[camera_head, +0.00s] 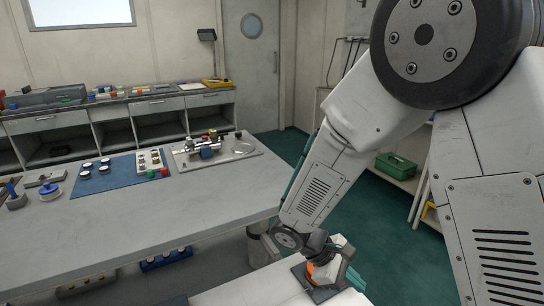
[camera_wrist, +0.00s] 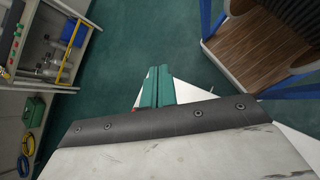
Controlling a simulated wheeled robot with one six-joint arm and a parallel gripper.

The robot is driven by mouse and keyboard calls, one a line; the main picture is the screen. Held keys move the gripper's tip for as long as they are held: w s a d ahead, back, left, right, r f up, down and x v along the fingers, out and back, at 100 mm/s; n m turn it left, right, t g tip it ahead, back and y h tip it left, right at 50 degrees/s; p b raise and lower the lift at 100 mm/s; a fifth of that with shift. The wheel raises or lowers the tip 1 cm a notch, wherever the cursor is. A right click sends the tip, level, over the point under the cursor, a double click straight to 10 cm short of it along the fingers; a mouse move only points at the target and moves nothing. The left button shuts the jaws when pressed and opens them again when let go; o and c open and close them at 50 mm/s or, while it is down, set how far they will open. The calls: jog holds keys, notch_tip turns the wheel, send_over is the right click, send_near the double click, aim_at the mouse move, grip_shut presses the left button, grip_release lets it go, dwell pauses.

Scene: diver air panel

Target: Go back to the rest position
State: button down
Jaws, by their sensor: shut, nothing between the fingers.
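My gripper (camera_head: 355,279) hangs low at the lower right of the head view, at the end of my bent arm. It is to the right of the workbench and apart from it. In the wrist view its teal fingers (camera_wrist: 156,87) are together with nothing held between them, and green floor shows beyond them. In the head view my wrist partly hides the fingers.
The grey workbench (camera_head: 200,215) holds a blue mat (camera_head: 118,180) and a metal plate with a valve assembly (camera_head: 208,148). A green box (camera_head: 396,165) stands on a right-hand shelf. A wooden-topped piece with blue bars (camera_wrist: 255,50) stands at upper right in the wrist view.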

jog(key=s+d+r+m+t+y, duration=0.1)
jog(key=s+d+r+m+y, duration=0.1)
jog(key=r, duration=0.5)
jog(key=s+d+r+m+t+y, duration=0.1)
jog(key=s+d+r+m+y, duration=0.2)
jog(key=s+r+m, duration=0.3)
jog(key=s+d+r+m+t+y, duration=0.1)
jog(key=s+d+r+m+y, duration=0.1)
jog(key=s+r, duration=0.7)
jog(key=shift+d+m+t+y, duration=0.25)
jog(key=shift+m+t+y, duration=0.15)
jog(key=shift+m+y, duration=0.55)
